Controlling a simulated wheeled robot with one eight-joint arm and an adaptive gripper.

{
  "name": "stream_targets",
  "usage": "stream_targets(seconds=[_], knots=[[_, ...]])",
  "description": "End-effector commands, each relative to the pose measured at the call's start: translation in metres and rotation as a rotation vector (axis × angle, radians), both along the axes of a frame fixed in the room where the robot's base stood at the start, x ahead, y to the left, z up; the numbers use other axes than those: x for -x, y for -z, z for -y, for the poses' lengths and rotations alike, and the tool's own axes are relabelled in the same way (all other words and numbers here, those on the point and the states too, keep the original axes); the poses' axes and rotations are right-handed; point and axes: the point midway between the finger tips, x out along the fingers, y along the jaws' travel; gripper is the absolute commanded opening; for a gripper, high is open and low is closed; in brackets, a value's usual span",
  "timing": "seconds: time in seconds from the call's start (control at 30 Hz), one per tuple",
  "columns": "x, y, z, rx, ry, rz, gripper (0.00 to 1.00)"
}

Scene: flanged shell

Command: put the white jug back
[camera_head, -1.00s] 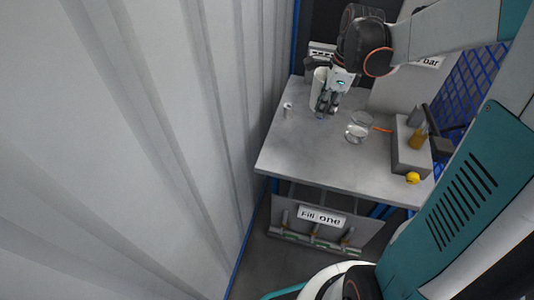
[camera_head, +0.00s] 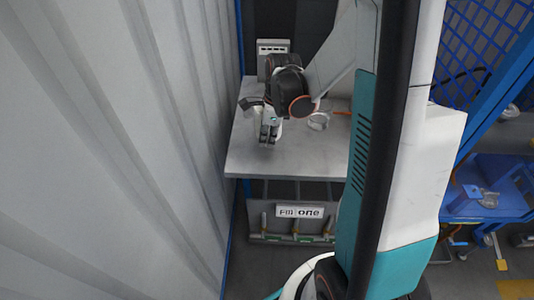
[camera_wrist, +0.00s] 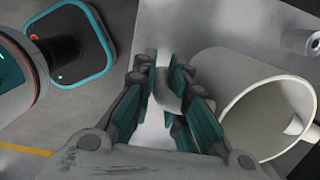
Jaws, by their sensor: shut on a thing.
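The white jug (camera_wrist: 225,80) is a large cylindrical vessel with an open mouth. In the wrist view it lies to the right of my fingers, its mouth towards the lower right. My gripper (camera_wrist: 172,95) is shut on the jug's handle, which shows as a pale curved piece between the teal finger pads. In the head view my gripper (camera_head: 268,136) is over the left part of the grey bench (camera_head: 250,160). There the jug is mostly hidden by my gripper and arm. I cannot tell whether the jug touches the bench.
A clear glass vessel (camera_head: 318,121) stands on the bench right of my gripper, beside an orange strip (camera_head: 341,113). A grey box (camera_head: 273,46) is behind the bench. A ribbed wall (camera_head: 120,150) runs close on the left. The bench front is clear.

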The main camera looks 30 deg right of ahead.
Motion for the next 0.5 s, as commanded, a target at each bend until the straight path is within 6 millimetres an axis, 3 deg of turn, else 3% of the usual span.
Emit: stream_targets(seconds=[0.03,0.27,0.5], knots=[[0.000,0.009,0.000,0.000,0.000,0.000,0.00],[0.000,0.021,0.000,0.000,0.000,0.000,0.00],[-0.001,0.053,0.000,0.000,0.000,0.000,0.00]])
